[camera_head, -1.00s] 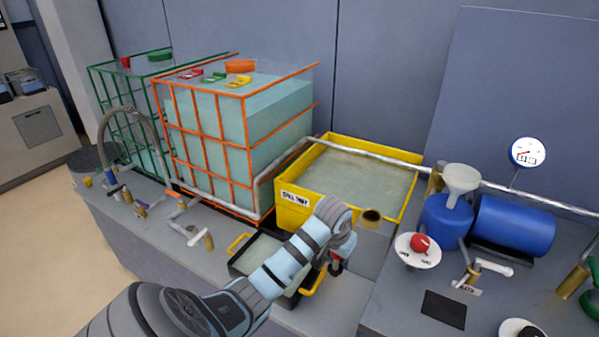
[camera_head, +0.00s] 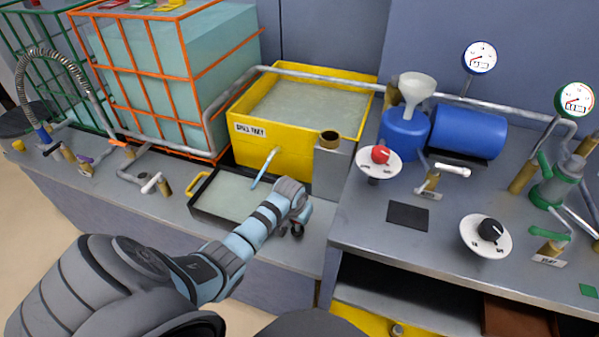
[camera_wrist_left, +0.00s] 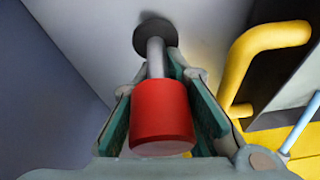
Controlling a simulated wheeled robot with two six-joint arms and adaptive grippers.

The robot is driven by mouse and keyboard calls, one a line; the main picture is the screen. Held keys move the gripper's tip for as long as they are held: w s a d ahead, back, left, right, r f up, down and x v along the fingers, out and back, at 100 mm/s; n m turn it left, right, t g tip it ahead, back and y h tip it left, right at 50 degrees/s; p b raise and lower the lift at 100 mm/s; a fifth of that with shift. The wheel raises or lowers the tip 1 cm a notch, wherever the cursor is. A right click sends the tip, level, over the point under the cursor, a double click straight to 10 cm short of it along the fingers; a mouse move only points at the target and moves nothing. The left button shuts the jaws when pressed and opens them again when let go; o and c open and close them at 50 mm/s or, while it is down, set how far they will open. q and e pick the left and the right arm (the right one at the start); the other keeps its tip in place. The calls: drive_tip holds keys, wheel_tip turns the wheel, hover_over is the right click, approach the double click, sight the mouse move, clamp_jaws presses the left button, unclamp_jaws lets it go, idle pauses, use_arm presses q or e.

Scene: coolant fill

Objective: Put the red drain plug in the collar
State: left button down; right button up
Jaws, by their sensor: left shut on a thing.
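My left gripper (camera_head: 297,229) is over the bench, just right of the black drip tray (camera_head: 213,214). In the wrist view its fingers are shut on the red drain plug (camera_wrist_left: 161,112). The plug has a grey stem pointing away from the wrist, with a dark disc at its far end. In the head view the plug cannot be made out clearly at the gripper. A brass collar (camera_head: 329,140) with a dark opening sits on a grey block right of the yellow spill tray (camera_head: 290,157), behind the gripper. My right gripper is not in view.
A spout and pale blue stream (camera_head: 263,171) run from the spill tray's front into the drip tray. The drip tray's yellow handle (camera_wrist_left: 265,55) is close beside the gripper.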

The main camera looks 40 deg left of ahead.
use_arm(q)
drive_tip(key=c, duration=1.5)
unclamp_jaws()
drive_tip(key=shift+f, duration=0.1)
drive_tip(key=shift+c, duration=0.2)
